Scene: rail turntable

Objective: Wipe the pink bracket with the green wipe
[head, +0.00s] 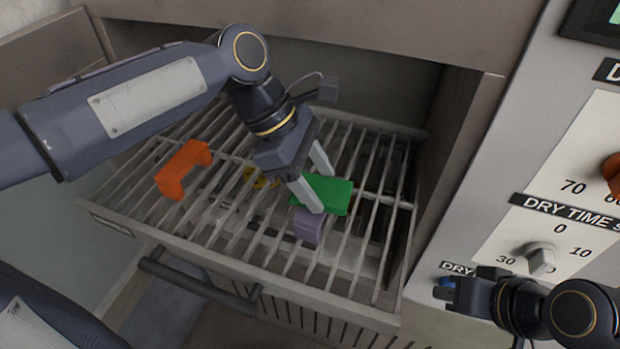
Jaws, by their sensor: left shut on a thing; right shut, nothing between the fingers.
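The green wipe (336,192) is a flat green piece over the bars of the wire rack. My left gripper (318,193) reaches down from the upper left and is shut on the wipe. A mauve-purple piece (307,228) lies on the rack just in front of the wipe, and the wipe and a finger overlap its back edge in the picture. It is the closest thing to a pink bracket; its full shape is hidden, and I cannot tell whether the wipe touches it. My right gripper (450,291) is shut and empty at the lower right, by the control panel.
The pulled-out wire rack (346,284) has a dark handle (198,284) in front. An orange bracket (183,170) lies on its left part. A yellow piece (254,178) shows near my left gripper. The control panel (500,165) with knobs stands at the right.

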